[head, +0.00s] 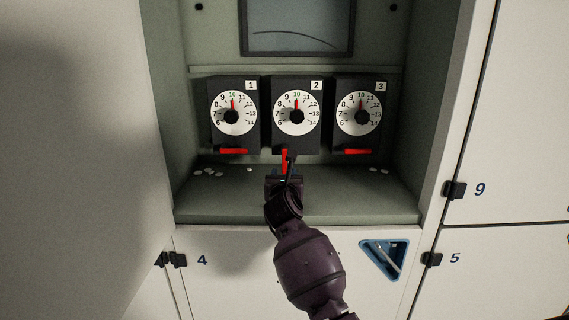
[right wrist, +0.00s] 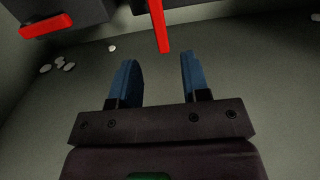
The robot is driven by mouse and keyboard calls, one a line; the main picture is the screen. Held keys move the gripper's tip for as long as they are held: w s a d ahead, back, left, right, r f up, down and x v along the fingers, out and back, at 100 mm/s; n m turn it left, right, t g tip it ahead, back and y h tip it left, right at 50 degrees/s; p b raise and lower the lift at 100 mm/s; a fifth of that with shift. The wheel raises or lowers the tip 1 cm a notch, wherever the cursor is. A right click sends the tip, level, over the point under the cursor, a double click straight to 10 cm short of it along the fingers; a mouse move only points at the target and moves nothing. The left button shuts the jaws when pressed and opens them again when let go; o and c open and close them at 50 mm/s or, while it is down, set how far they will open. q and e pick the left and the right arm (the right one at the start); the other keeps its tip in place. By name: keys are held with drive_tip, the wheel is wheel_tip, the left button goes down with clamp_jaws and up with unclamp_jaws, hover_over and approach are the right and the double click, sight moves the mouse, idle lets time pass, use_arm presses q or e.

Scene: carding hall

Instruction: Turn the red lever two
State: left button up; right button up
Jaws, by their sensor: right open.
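Red lever two (head: 285,159) hangs below the black dial box marked 2 (head: 297,86) and points down toward me. Its dial pointer stands near 10. In the right wrist view the red lever two (right wrist: 159,28) reaches down to just beyond the fingertips, in line with the gap between them. My right gripper (head: 286,172) is open and empty in front of the lever, and it also shows in the right wrist view (right wrist: 158,72). Lever one (head: 230,151) and lever three (head: 351,151) lie horizontal under their own boxes. My left gripper is not in view.
The boxes stand in a grey-green recess (head: 340,207) with a flat shelf. Small pale discs (right wrist: 66,66) lie at its left, others at its right. A door (head: 75,150) fills the left side. Closed doors numbered 4, 5 and 9 surround the recess.

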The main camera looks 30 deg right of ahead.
sight(284, 164)
drive_tip(key=x, duration=0.9)
clamp_jaws()
drive_tip(key=shift+a, duration=0.1)
